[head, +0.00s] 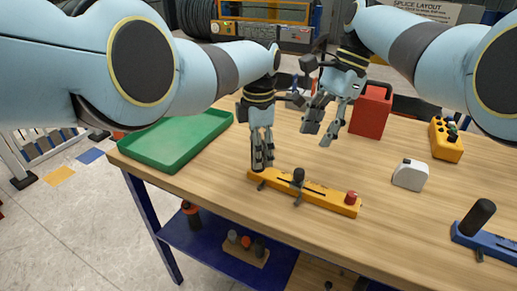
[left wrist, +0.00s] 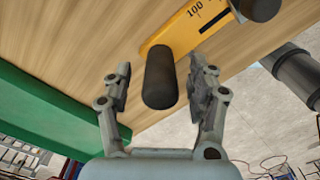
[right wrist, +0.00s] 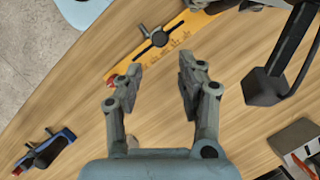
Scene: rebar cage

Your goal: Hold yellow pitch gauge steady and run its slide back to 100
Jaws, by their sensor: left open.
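The yellow pitch gauge (head: 325,197) lies near the table's front edge; it also shows in the left wrist view (left wrist: 180,32) and right wrist view (right wrist: 185,42). Its slide has a black knob (head: 298,175), near the middle of the bar. A red knob (head: 351,197) is at the right end. My left gripper (head: 262,165) is down at the left end, open, with the black post (left wrist: 160,80) between its fingers, apparently untouched. The "100" mark (left wrist: 195,10) lies between post and slide. My right gripper (head: 322,135) is open and empty above the table, behind the gauge.
A green tray (head: 205,128) is at the left. A red box (head: 371,112), a white rounded block (head: 410,175) and a yellow holed block (head: 446,148) stand behind and right. A blue tool (head: 490,246) with a black handle is at the right. Bare table surrounds the gauge.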

